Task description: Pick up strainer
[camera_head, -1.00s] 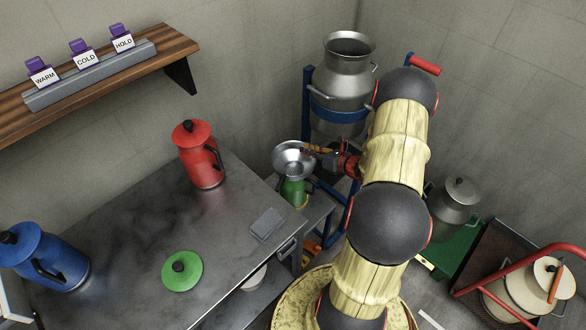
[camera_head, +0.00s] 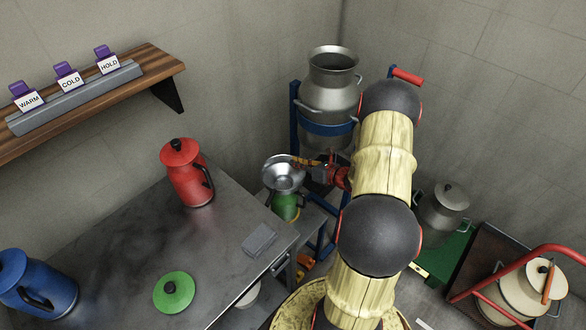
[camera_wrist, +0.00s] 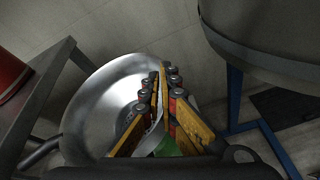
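The strainer (camera_head: 284,172) is a shiny metal bowl, wide at the top, sitting on a green can (camera_head: 285,206) beyond the steel table. In the wrist view the strainer (camera_wrist: 108,108) fills the middle left, and a bit of green shows under the fingers. My gripper (camera_head: 300,162) reaches in from the right at the strainer's right rim. In the wrist view my gripper (camera_wrist: 165,78) has its yellow fingers converged, tips close together at the rim, apparently shut on it. The fingers hide the exact contact. The strainer looks level and still over the can.
A large steel milk can (camera_head: 332,90) stands in a blue frame just behind my gripper. The steel table (camera_head: 120,235) bears a red jug (camera_head: 186,178), a blue jug (camera_head: 38,285), a green lid (camera_head: 174,293) and a grey block (camera_head: 259,239). A lidded pot (camera_head: 443,212) stands at right.

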